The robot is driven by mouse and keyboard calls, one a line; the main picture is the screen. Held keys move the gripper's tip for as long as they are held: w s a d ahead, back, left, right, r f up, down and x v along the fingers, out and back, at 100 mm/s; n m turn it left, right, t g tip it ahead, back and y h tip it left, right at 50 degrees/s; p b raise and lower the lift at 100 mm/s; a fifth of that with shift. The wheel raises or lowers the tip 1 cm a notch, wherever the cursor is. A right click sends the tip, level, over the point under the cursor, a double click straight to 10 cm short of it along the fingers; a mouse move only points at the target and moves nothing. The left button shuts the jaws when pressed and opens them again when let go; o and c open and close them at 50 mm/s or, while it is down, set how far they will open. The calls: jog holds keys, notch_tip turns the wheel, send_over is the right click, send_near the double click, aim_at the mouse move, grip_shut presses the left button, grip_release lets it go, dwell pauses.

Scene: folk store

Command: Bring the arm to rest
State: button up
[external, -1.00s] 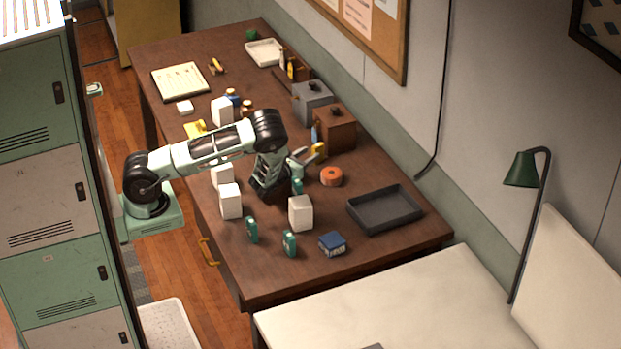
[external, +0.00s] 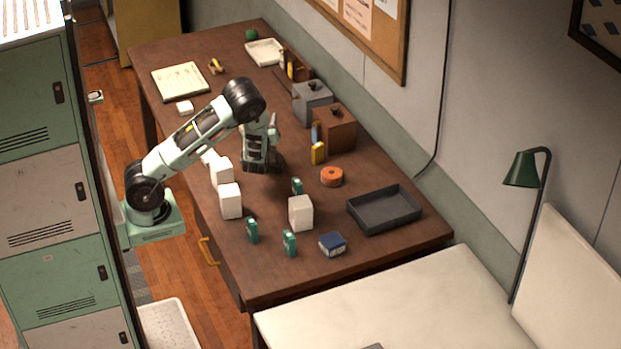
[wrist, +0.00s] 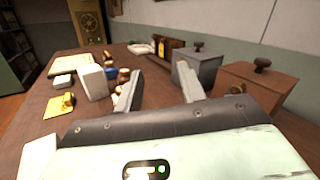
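My arm (external: 195,135) is bent over the brown table, with its elbow high and its wrist near the table's middle. My gripper (wrist: 160,84) is open in the wrist view, its two fingers spread with nothing between them. It points toward the far end of the table. In the external view the fingers are mostly hidden behind the wrist. A grey lidded box (wrist: 198,66) and a brown lidded box (wrist: 255,88) stand beyond the right finger. A white block (wrist: 92,82) and small bottles (wrist: 112,75) stand beyond the left finger.
White blocks (external: 231,201), green items (external: 289,243), a blue box (external: 332,244), an orange roll (external: 331,176) and a dark tray (external: 384,210) occupy the near part. A yellow-and-blue tool (external: 318,150) stands by the brown box. The wall borders the right side.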

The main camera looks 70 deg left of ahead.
jog(key=s+a+r+n+g, duration=0.2)
jog(key=s+a+n+g, duration=0.2)
jog(key=s+n+g, duration=0.3)
jog(key=s+a+r+n+g, duration=0.25)
jog(key=s+n+g, duration=0.2)
jog(key=s, duration=0.55)
jog(key=s+d+f+n+g+h+p, duration=0.1)
jog(key=s+d+n+g+h+p, duration=0.15)
jog(key=s+n+g+h, duration=0.75)
jog(key=s+d+n+t+h, duration=0.4)
jog(key=d+n+t, duration=0.3)
jog(key=d+t, duration=0.4)
jog(key=shift+d+r+n+t+h, duration=0.25)
jog(key=shift+n+t+h, duration=0.1)
jog(key=shift+h, duration=0.55)
